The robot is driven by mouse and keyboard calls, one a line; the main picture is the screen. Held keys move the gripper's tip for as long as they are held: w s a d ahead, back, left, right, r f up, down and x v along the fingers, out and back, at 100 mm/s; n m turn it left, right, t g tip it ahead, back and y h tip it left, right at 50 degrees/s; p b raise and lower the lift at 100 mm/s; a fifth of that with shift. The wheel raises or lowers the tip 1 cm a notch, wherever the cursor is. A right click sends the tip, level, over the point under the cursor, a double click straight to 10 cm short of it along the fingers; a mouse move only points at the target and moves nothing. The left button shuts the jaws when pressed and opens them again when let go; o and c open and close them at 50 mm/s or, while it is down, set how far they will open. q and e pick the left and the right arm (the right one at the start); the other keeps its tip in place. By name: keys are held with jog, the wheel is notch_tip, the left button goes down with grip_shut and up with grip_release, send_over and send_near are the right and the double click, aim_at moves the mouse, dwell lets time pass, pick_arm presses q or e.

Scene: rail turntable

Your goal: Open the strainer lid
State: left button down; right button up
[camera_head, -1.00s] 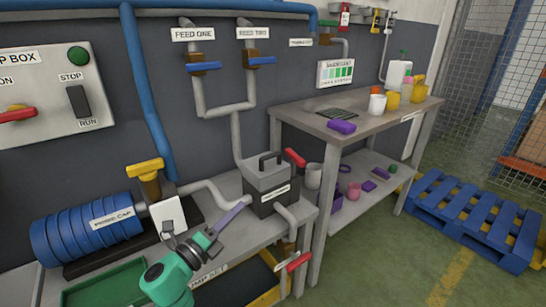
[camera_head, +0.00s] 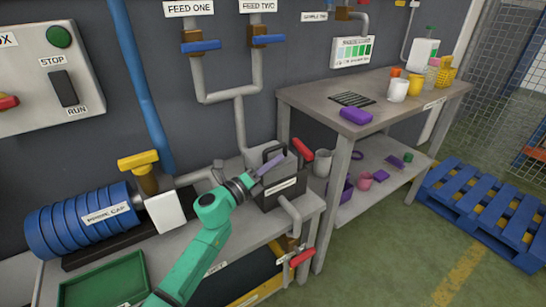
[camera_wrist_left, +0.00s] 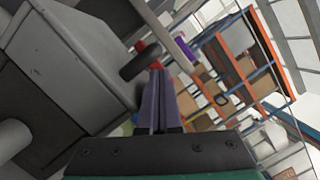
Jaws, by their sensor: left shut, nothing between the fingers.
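The strainer (camera_head: 282,192) is a dark grey box with a white label on the pipe bench, and its lid carries a black loop handle (camera_head: 274,150). The lid looks closed. My left gripper (camera_head: 279,161), with purple fingers, is shut and empty in front of the handle and partly covers the lid. In the left wrist view the shut fingers (camera_wrist_left: 159,75) point up, with the black handle (camera_wrist_left: 140,62) just beyond and left of their tips. The box (camera_wrist_left: 65,65) fills the left side there. I cannot tell whether the fingers touch the handle. My right gripper is not in view.
A red lever (camera_head: 302,149) stands right beside the strainer. A blue capped cylinder (camera_head: 85,222) and yellow valve handle (camera_head: 138,159) are left. A green tray (camera_head: 105,281) lies at front left. Pipes run behind; a side table (camera_head: 375,104) holds containers.

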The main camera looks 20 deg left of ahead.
pick_arm(q)
jog(key=shift+w+a+r, duration=0.25)
jog(key=shift+a, duration=0.1)
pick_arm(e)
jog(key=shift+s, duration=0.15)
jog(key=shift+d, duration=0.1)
